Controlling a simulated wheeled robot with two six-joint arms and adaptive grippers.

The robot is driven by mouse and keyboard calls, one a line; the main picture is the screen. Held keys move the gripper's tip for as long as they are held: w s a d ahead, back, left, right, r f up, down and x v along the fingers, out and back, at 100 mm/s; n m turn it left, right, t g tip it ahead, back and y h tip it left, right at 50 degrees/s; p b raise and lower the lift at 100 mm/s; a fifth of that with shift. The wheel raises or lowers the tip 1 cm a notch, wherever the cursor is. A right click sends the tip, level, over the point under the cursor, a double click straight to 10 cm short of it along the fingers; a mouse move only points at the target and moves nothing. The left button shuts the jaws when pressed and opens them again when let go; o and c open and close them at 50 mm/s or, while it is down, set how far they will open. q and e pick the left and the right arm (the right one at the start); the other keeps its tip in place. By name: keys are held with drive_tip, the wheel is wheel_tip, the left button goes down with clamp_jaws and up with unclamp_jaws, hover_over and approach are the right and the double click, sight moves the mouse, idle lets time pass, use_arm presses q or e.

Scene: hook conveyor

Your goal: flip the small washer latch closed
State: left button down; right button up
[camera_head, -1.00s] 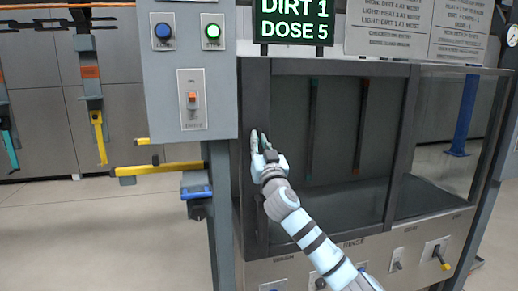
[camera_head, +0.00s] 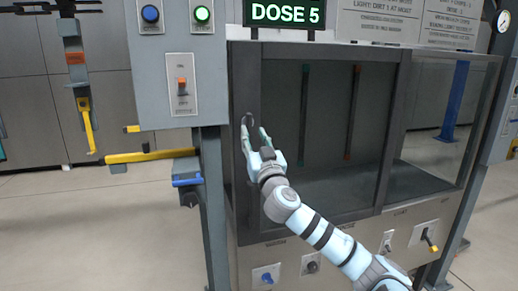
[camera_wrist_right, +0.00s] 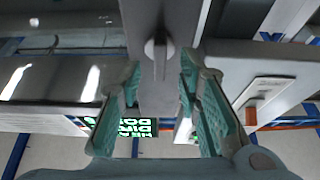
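The small washer latch (camera_wrist_right: 158,48) shows in the right wrist view as a small grey knob or lever on a grey upright strip. In the head view a small dark round part, likely the latch (camera_head: 249,120), sits on the dark frame post at the left of the washer cabinet. My right gripper (camera_head: 255,134) is at that post with its fingers spread. In the wrist view its teal fingers (camera_wrist_right: 160,78) are apart, with the latch between and beyond their tips. I see no clear grip, and contact cannot be told. My left gripper is not in view.
The glass-fronted washer cabinet (camera_head: 320,195) has knobs and a yellow-tipped lever (camera_head: 430,241) along its lower panel. A grey control box (camera_head: 178,70) with a switch stands left of my gripper. A yellow bar (camera_head: 140,157) juts out below it. Open floor lies at left.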

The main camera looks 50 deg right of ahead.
drive_tip(key=v, duration=0.8)
drive_tip(key=shift+r, duration=0.1)
